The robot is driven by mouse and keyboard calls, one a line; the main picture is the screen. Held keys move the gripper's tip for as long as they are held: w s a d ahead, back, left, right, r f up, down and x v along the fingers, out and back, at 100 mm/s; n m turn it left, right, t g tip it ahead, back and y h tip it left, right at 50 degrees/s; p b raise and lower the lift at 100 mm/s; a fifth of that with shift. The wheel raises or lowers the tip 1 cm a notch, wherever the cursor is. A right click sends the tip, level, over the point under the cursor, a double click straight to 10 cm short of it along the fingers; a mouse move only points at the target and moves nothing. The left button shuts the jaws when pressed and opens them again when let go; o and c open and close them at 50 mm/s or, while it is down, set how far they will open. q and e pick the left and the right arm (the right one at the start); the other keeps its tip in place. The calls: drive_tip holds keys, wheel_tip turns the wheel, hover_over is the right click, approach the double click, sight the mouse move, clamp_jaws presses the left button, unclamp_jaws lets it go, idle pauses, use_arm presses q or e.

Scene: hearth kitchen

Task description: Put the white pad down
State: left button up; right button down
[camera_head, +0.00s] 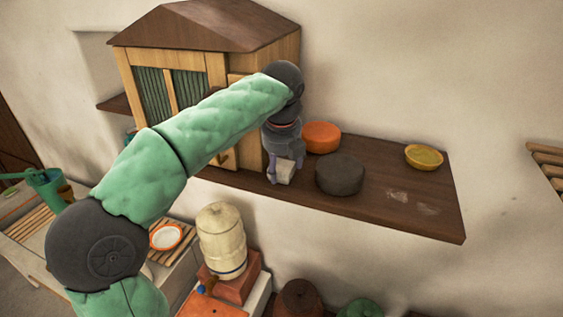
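The white pad (286,172) is a small pale block at the tip of my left gripper (284,162), just above or touching the dark wooden shelf (400,207). My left arm reaches in from the lower left, and the gripper points down with its fingers around the pad. The gripper is small in view and partly hides the pad. Whether the pad's underside touches the shelf cannot be told. My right gripper is not in view.
A dark round cushion-like thing (340,175) stands right of the gripper, with an orange round one (322,137) behind. A yellow bowl (424,156) is farther right. A wooden cabinet (215,62) stands at left. The shelf's front right is clear, with pale smudges.

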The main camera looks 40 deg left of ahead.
sight(281, 170)
use_arm(q)
drive_tip(key=shift+r, duration=0.1)
drive_tip(key=p+v, duration=0.5)
drive_tip(key=shift+s+r, duration=0.1)
drive_tip(key=shift+r, duration=0.3)
drive_tip(key=v, duration=0.6)
drive_tip(key=shift+d, duration=0.15)
drive_tip(key=shift+s, duration=0.1)
